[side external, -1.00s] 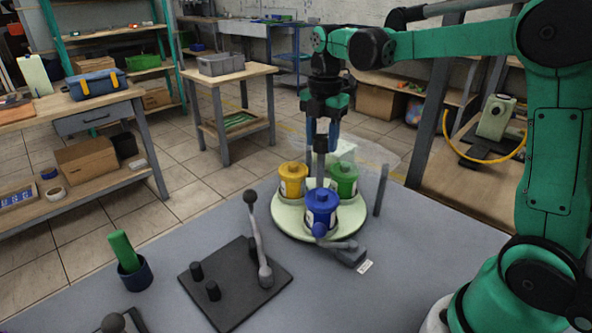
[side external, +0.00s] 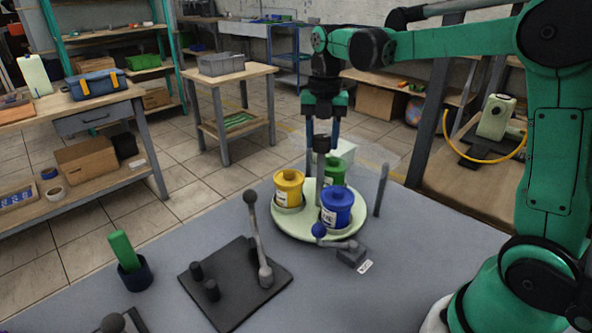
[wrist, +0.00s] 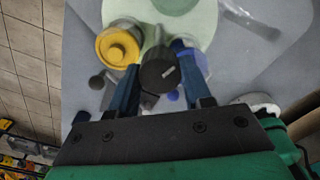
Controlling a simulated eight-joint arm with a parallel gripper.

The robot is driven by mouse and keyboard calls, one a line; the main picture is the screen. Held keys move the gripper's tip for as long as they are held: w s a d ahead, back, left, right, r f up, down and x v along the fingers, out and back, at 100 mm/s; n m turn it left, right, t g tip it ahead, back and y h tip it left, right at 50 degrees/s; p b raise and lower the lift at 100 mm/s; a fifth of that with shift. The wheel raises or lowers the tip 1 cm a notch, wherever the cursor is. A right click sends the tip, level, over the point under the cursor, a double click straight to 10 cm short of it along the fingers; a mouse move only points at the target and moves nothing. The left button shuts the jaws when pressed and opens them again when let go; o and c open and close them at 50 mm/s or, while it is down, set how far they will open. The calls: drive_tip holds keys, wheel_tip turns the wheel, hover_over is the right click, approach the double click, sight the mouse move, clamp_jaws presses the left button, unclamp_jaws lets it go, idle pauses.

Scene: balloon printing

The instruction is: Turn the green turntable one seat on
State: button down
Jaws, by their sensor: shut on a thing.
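The pale green turntable (side external: 298,226) stands on the grey table and carries three lidded pots. The yellow pot (side external: 288,190) is at its left, the blue pot (side external: 337,208) at front right, and the green pot (side external: 334,172) at the back, partly hidden. My gripper (side external: 321,150) points straight down over the turntable's middle. It is shut on the dark centre post (side external: 320,185). In the wrist view the post's round dark top (wrist: 159,75) lies between the fingers. The yellow pot (wrist: 118,47) is left of them; the blue pot is partly hidden behind the right finger.
A lever with a blue ball (side external: 318,230) stands at the turntable's front edge. A black plate (side external: 235,285) with a tall lever and short pegs lies front left. A dark cup (side external: 135,275) holds a green stick. An upright grey post (side external: 381,190) stands right of the turntable.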

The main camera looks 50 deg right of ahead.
drive_tip(key=shift+n, duration=2.4)
drive_tip(key=shift+c, duration=1.8)
unclamp_jaws()
drive_tip(key=shift+r, duration=0.15)
drive_tip(key=shift+r, duration=2.7)
